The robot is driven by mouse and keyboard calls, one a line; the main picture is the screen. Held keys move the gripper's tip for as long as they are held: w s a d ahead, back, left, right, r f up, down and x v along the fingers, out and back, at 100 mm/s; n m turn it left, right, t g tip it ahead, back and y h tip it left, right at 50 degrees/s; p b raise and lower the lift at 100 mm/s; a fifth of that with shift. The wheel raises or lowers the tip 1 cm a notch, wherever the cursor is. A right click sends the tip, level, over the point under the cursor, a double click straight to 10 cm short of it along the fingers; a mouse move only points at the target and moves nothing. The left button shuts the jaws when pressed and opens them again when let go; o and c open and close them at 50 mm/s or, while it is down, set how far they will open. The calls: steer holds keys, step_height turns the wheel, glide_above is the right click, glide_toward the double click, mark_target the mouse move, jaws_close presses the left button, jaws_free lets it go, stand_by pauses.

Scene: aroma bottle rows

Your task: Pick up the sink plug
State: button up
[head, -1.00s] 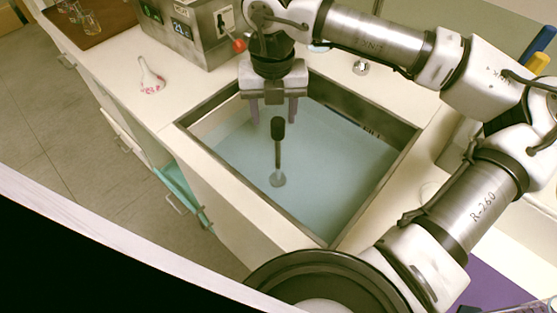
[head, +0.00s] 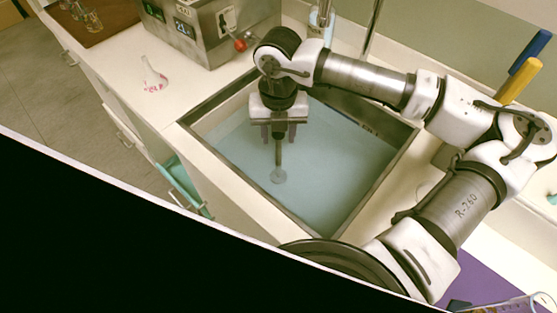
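The sink plug stands upright in the sink, with a thin dark stem (head: 278,155) and a pale round base (head: 278,176) seen through the bluish water. The sink (head: 352,212) is a steel-rimmed basin filled with water. My gripper (head: 278,138) points down over the plug. Its two purple-grey fingers are spread apart, one on each side of the stem. The plug's dark top is hidden behind my gripper's body. I cannot tell whether the fingers touch it.
A steel machine (head: 200,28) with a red-knobbed lever stands behind the sink to the left. A small white flask (head: 153,76) with red marks stands on the counter. Blue and yellow handles (head: 520,75) stand at the right.

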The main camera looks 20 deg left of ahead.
steer(key=c, duration=0.8)
steer(key=shift+r, duration=0.15)
step_height(320, 180, up, 20)
steer(key=b, duration=0.3)
